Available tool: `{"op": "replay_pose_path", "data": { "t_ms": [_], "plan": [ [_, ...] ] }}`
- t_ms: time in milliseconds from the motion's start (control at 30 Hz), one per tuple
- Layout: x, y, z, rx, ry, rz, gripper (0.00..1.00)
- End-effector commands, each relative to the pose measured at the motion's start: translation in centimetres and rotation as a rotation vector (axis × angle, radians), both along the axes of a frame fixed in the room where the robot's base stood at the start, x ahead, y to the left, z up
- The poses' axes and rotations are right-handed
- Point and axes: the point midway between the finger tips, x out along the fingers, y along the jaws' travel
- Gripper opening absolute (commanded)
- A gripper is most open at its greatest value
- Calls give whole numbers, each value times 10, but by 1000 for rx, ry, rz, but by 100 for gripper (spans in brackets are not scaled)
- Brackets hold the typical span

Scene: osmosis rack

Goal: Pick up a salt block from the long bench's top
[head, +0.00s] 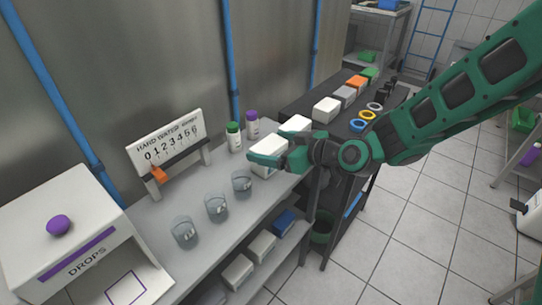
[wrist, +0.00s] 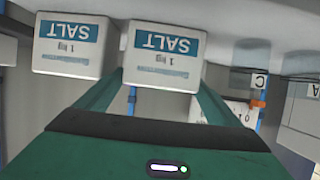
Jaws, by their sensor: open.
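Two white salt blocks stand side by side on the long bench's top (head: 160,218). The nearer salt block (head: 268,169) is at my gripper (head: 268,153). In the wrist view this block (wrist: 164,58) shows upside down with a blue SALT label, between my two green fingers. My gripper is open, with a finger on either side of the block; whether they touch it I cannot tell.
A green-capped bottle (head: 234,138) and a purple-capped bottle (head: 253,125) stand by the wall. Several beakers (head: 216,207) line the front. A number stand (head: 165,145) and a DROPS box (head: 75,240) are left. A dark bench (head: 310,98) with coloured blocks and rings adjoins.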

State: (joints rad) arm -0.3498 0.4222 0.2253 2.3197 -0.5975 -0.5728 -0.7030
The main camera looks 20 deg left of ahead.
Motion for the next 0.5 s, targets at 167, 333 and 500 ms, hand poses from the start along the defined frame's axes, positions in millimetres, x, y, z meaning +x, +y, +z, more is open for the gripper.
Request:
{"op": "replay_pose_path", "data": {
  "t_ms": [167,333,500],
  "plan": [
    [4,9,-5,-1,1,0,88],
    [4,9,-5,-1,1,-1,88],
    [4,9,-4,-1,1,-1,54]
  ]
}}
